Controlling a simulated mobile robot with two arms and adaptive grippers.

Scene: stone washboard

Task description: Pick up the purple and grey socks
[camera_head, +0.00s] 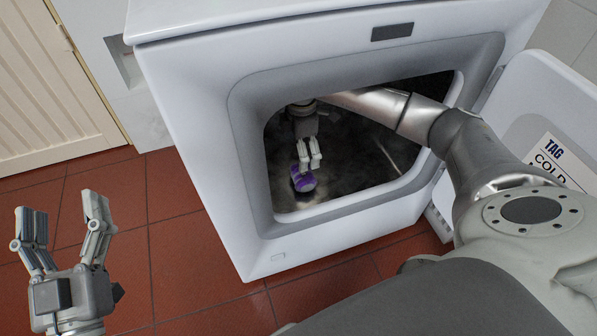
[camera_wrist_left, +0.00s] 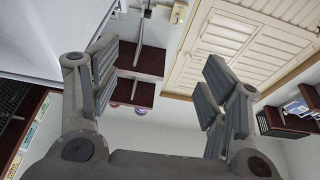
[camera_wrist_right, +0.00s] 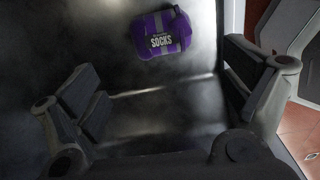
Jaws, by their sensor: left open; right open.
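The purple and grey socks (camera_head: 302,180) are a rolled bundle lying on the floor of the white machine's dark drum, near its front left. In the right wrist view the bundle (camera_wrist_right: 161,33) shows a black "SOCKS" label and lies beyond the fingers, apart from them. My right gripper (camera_head: 309,162) reaches inside through the opening, open and empty, with its fingers just above the socks in the head view. My left gripper (camera_head: 64,225) is open and empty, raised outside the machine at the lower left. In the left wrist view its fingers (camera_wrist_left: 165,85) stand wide apart.
The white machine (camera_head: 190,130) has a framed opening (camera_head: 245,120) around my right arm. Its open door (camera_head: 545,110) stands at the right with a label. The red tile floor (camera_head: 185,245) is clear at the left. A slatted cream door (camera_head: 45,90) is at the back left.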

